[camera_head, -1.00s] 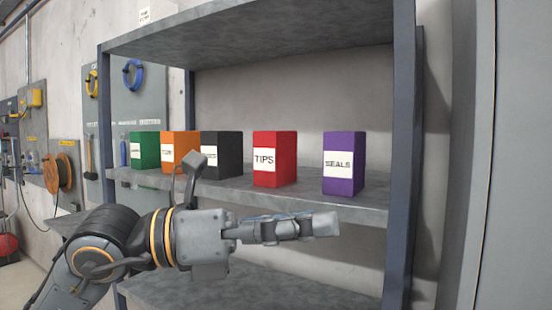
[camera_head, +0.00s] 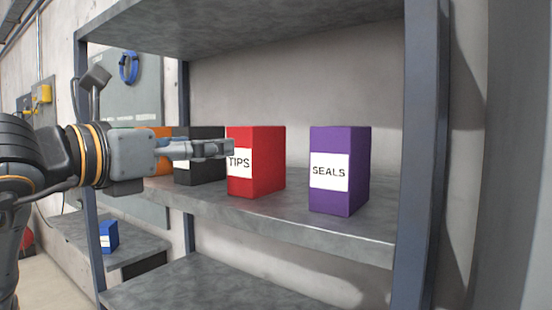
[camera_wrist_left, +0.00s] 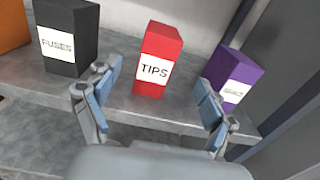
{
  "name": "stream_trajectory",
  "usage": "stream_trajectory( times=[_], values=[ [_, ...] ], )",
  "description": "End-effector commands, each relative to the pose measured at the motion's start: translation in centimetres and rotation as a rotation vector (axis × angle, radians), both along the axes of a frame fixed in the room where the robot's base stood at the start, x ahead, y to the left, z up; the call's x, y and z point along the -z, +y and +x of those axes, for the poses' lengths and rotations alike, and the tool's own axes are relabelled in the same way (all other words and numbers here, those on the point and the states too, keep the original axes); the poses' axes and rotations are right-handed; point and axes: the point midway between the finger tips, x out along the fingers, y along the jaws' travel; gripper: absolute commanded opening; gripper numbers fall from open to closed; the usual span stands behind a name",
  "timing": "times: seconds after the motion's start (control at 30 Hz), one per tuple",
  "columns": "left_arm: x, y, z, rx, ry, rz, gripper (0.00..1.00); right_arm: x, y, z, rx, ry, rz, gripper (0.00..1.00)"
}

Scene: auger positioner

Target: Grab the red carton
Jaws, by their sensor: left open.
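The red carton (camera_head: 258,160), labelled TIPS, stands upright on the middle shelf between a black and a purple carton. My left gripper (camera_head: 226,148) is in front of it in the head view and covers part of its left front. In the left wrist view the red carton (camera_wrist_left: 159,62) stands ahead, between the lines of the two spread fingers of my left gripper (camera_wrist_left: 155,108). The fingers are open with nothing between them, and the carton appears beyond their tips. My right gripper is not in view.
The purple SEALS carton (camera_head: 338,172) stands to the right and the black FUSES carton (camera_wrist_left: 66,38) to the left, with gaps beside the red one. An orange carton (camera_wrist_left: 12,25) is farther left. The shelf (camera_head: 290,222) has a bare front edge; a post (camera_head: 418,150) rises at right.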

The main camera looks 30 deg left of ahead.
Motion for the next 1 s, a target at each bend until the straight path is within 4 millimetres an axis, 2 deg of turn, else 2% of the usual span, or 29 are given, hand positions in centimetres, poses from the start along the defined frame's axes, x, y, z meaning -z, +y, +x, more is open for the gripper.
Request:
stream_trajectory(
  times=[0.17, 0.3, 0.47, 0.67, 0.83, 1.0],
  values=[
    [-0.2, -0.1, 1.9, -0.003, 0.003, -0.002, 0.83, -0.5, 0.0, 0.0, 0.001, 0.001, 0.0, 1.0],
    [-0.2, -0.3, 4.8, -0.003, 0.004, -0.003, 0.83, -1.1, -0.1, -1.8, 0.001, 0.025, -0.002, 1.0],
    [-0.2, -0.5, 7.4, -0.003, 0.002, -0.002, 0.83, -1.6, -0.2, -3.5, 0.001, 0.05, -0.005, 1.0],
    [-0.1, -0.5, 8.8, -0.004, 0.0, -0.001, 0.83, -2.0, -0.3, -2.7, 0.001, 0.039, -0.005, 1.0],
    [-0.4, -0.9, 11.2, -0.003, 0.004, -0.002, 0.83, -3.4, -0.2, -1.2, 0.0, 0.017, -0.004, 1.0],
    [-0.2, -1.0, 13.3, -0.003, 0.002, -0.002, 0.83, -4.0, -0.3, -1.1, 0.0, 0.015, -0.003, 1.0]
  ],
)
